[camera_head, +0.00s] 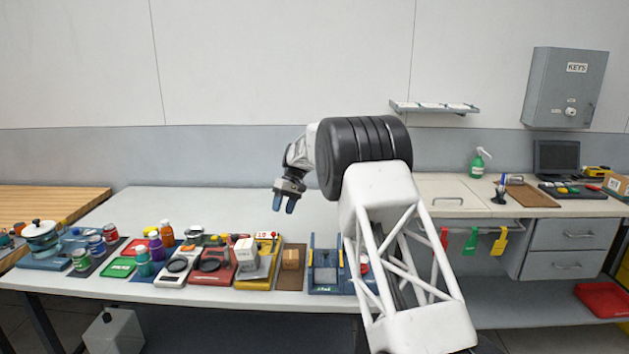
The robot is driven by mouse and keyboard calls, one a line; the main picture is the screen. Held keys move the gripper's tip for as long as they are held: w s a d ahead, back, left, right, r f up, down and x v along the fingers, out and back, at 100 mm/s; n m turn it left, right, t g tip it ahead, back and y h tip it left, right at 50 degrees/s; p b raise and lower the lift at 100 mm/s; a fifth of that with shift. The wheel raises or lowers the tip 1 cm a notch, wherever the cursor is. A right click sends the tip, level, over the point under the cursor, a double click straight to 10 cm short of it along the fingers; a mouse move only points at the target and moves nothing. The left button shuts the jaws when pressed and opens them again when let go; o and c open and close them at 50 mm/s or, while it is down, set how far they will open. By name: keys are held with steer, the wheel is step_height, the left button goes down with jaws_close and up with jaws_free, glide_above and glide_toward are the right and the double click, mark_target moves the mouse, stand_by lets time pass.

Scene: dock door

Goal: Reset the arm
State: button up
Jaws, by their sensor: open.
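My gripper (284,205) is at the middle of the view, above the back part of the long white table (205,205). Its two blue-tipped fingers point down and are apart, with nothing between them. My arm comes up from the lower right, bends at a black joint and reaches left to the gripper. My arm hides part of the table's right end and some things there.
A counter with drawers (568,234) is at right. The table's back is clear.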

steer(key=s+d+r+m+t, duration=0.1)
steer(key=s+d+r, duration=0.6)
steer(key=s, duration=0.3)
steer(key=s+d+r+m+t+h, duration=0.1)
steer(key=s+d+r+m+t, duration=0.1)
steer(key=s+d+r, duration=0.65)
steer(key=s+d+r+m+t, duration=0.1)
steer(key=s+d+r, duration=0.4)
steer(key=s, duration=0.7)
steer(key=s+d+f+m+t+h, duration=0.1)
steer(key=s+d, duration=0.3)
steer(key=s, duration=0.6)
steer(key=s+d+m+t, duration=0.1)
steer(key=s+d, duration=0.3)
steer(key=s, duration=0.5)
steer(key=s+d+f+m, duration=0.1)
steer(key=s+f, duration=0.3)
steer(key=s, duration=0.6)
steer(key=s+d+f+t+h, duration=0.1)
steer(key=s+d+f, duration=0.3)
steer(key=s, duration=0.6)
steer(key=shift+m, duration=0.4)
stand_by(0.7)
